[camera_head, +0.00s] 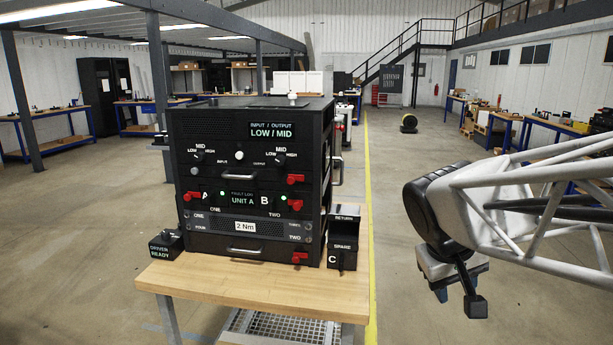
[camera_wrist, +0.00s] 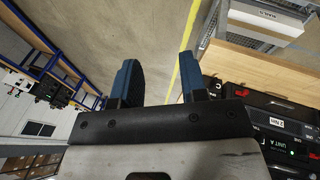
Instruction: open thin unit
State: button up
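A black rack (camera_head: 250,160) stands on the wooden table, its front toward me. The thin panel marked "2 Nm" (camera_head: 246,226) sits low in it, with labels ONE to FOUR; it also shows in the wrist view (camera_wrist: 284,124). Below it is a shallow black drawer front (camera_head: 225,245) with a bar handle (camera_head: 243,251) and a red latch (camera_head: 299,257). I cannot tell which is the thin unit; both look closed. My gripper (camera_head: 441,293) is right of the table, apart from the rack. In the wrist view its blue fingers (camera_wrist: 157,80) are spread and empty.
UNIT A (camera_head: 243,200) and the INPUT / OUTPUT unit (camera_head: 245,150) sit above, with red latches. A small READY box (camera_head: 166,244) stands left, a RETURN / SPARE bin (camera_head: 343,238) right. The table's front edge (camera_head: 250,292) is bare. Floor right of the table is free.

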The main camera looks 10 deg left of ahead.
jog(key=w+a+r+n+t+h, duration=0.2)
jog(key=w+a+n, duration=0.1)
jog(key=w+a, duration=0.9)
jog(key=w+a+r+n+t+h, duration=0.2)
jog(key=w+a+r+n, duration=0.1)
jog(key=w+a, duration=0.85)
jog(key=n+t+y, duration=0.1)
jog(key=n+t, duration=0.4)
jog(key=t, duration=0.3)
send_near(236, 177)
jog(key=w, duration=0.3)
jog(key=shift+s+d+f, duration=0.15)
jog(key=shift+d+f, duration=0.1)
jog(key=shift+d, duration=0.2)
jog(key=shift+d, duration=0.1)
jog(key=shift+x, duration=3.9)
grip_shut()
